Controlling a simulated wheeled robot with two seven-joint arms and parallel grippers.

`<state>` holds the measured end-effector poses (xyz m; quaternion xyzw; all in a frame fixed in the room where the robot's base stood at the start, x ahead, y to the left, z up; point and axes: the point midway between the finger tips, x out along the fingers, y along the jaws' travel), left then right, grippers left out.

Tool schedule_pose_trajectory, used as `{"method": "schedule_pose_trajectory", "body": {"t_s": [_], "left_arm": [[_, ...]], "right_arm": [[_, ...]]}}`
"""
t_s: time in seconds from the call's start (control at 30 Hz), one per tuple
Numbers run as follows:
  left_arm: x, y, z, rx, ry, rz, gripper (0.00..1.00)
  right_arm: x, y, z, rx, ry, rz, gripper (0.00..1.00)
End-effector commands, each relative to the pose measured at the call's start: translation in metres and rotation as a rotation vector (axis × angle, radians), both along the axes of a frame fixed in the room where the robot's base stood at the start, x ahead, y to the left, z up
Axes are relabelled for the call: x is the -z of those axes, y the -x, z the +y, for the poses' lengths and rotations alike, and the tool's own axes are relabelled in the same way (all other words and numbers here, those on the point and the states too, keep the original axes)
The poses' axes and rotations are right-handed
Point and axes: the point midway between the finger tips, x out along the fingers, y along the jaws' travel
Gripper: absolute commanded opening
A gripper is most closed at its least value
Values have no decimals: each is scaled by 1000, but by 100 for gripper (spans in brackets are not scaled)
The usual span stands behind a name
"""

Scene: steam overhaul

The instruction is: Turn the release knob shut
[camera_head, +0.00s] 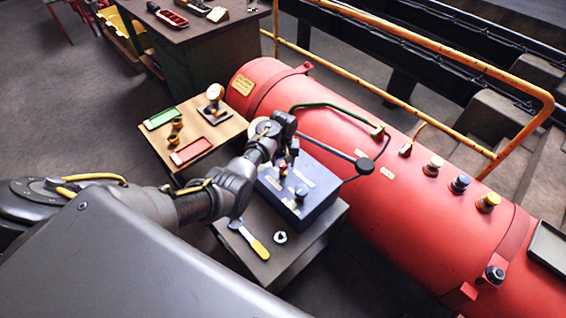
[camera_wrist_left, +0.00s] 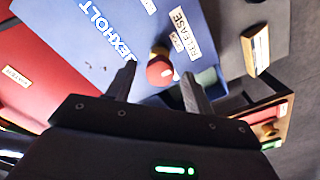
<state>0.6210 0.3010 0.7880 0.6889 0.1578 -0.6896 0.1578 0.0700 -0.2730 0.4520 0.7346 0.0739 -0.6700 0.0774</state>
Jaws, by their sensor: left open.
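The blue box (camera_head: 310,190) stands on a dark stand beside the red boiler. In the left wrist view the blue box (camera_wrist_left: 110,40) carries a RELEASE label (camera_wrist_left: 196,32). Next to the label is the release knob (camera_wrist_left: 158,70), round and red. In the head view a small red knob (camera_head: 283,168) shows on the box below my left gripper (camera_head: 288,153). In the wrist view my left gripper (camera_wrist_left: 160,82) is open, its fingers to either side of the knob in the picture. I cannot tell whether they touch it. My right gripper is not in view.
The red boiler (camera_head: 390,210) lies along the right with several valves and caps. A yellow-handled tool (camera_head: 255,243) and a nut (camera_head: 280,237) lie on the dark stand (camera_head: 290,265). A wooden table (camera_head: 215,140) with trays is behind. A yellow rail (camera_head: 430,50) runs beyond the boiler.

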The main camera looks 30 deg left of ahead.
Motion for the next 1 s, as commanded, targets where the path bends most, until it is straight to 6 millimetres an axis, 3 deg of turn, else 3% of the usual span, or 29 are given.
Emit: {"method": "schedule_pose_trajectory", "body": {"t_s": [0.37, 0.7, 1.0], "left_arm": [[6, 0, 0, -1, 0, -1, 52], [6, 0, 0, 0, 0, -1, 9], [5, 0, 0, 34, 0, 1, 8]], "right_arm": [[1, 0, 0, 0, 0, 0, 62], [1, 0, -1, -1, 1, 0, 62], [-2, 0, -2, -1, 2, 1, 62]]}}
